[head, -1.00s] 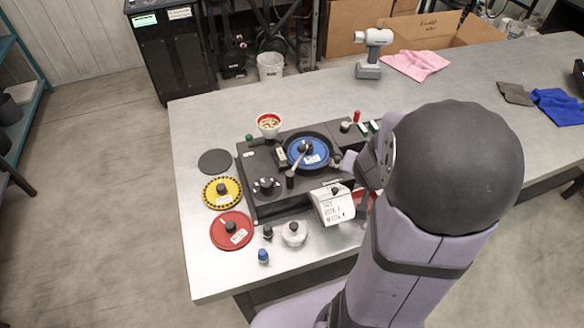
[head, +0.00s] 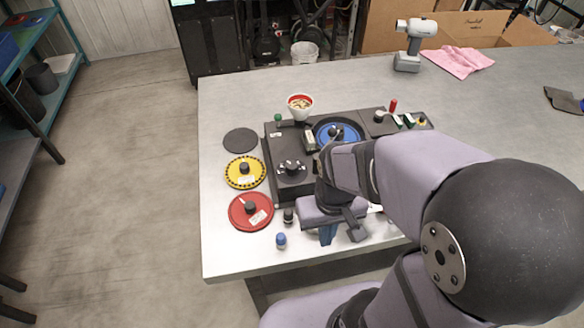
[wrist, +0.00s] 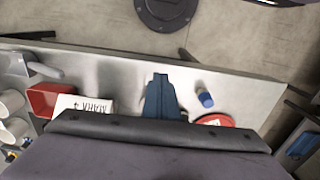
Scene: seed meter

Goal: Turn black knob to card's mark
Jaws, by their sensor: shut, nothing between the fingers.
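The black knob (head: 292,166) stands on a round dark dial with small white marks, on the left part of the dark seed meter (head: 283,195). Its pointer is too small to read. The white card (wrist: 80,103) shows in the wrist view with what reads as "MARK 4", upside down; in the head view my arm mostly hides it. My gripper (head: 328,240) is shut and empty, its blue fingers pointing down above the table's front edge, right of and nearer than the knob and apart from it. The fingers also show in the wrist view (wrist: 160,80).
Red (head: 251,212) and yellow (head: 245,172) discs and a black disc (head: 241,141) lie left of the meter. A blue-topped piece (head: 281,240) stands left of my gripper. A seed bowl (head: 300,106) stands behind. The table's front left corner is clear.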

